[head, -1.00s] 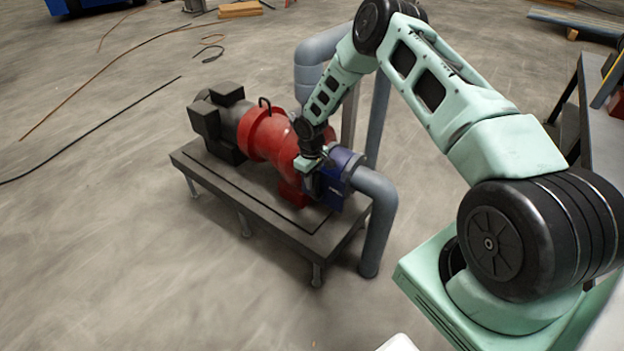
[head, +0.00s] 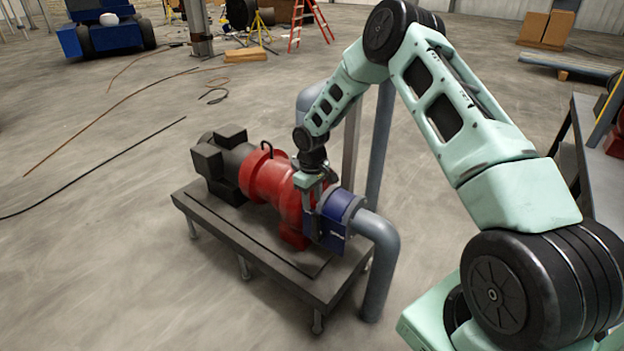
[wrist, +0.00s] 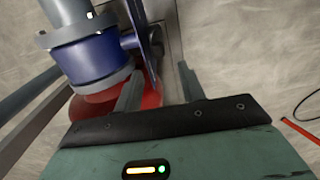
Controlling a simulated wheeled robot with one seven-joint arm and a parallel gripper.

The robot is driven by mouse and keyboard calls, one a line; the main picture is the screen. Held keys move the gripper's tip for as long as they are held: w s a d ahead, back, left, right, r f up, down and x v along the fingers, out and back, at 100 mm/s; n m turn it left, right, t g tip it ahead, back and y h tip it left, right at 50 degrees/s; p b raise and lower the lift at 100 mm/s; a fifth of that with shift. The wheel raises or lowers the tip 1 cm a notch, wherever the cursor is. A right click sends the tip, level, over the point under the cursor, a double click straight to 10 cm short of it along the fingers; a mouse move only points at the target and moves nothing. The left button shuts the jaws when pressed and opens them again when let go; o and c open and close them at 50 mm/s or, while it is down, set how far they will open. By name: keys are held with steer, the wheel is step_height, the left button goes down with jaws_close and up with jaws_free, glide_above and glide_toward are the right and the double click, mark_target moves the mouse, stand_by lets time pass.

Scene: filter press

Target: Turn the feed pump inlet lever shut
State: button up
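The feed pump is red (head: 272,178), with a blue valve body (head: 345,207) at its right end, where a grey pipe joins. In the wrist view the blue valve (wrist: 95,58) is at upper left. A thin blue lever-like plate (wrist: 145,38), seen nearly edge-on, extends down toward the space between my fingers. My gripper (head: 318,200) points down beside the valve, over the pump's right end. In the wrist view my gripper (wrist: 160,84) has its two fingers apart, the left one nearer the blue plate. Whether a finger touches it I cannot tell.
The pump stands on a dark low table (head: 255,254). A grey pipe (head: 380,262) bends down at its right, and more grey pipes rise behind. A grey bench (head: 578,150) is at the right. The floor in front and left is clear apart from thin cables.

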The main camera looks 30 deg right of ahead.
step_height(320, 180, up, 7)
steer(key=shift+r, duration=0.15)
stand_by(0.5)
steer(key=s+a+r+n+p, duration=0.1)
steer(key=s+a+r+p, duration=0.1)
steer(key=s+a+r, duration=0.65)
steer(key=s+a+r+n+p, duration=0.1)
steer(key=s+a+r+p, duration=0.3)
steer(key=a+r, duration=0.65)
steer(key=s+a+r+p, duration=0.1)
steer(key=s+a+r, duration=0.1)
steer(key=s, duration=0.6)
steer(key=s+a+r+n, duration=0.1)
steer(key=s+a+r, duration=0.1)
steer(key=s, duration=0.6)
steer(key=s+a+r+p, duration=0.1)
steer(key=s+a+r, duration=0.2)
steer(key=s, duration=0.5)
steer(key=shift+s+n+y+p, duration=0.3)
steer(key=shift+s+p, duration=0.05)
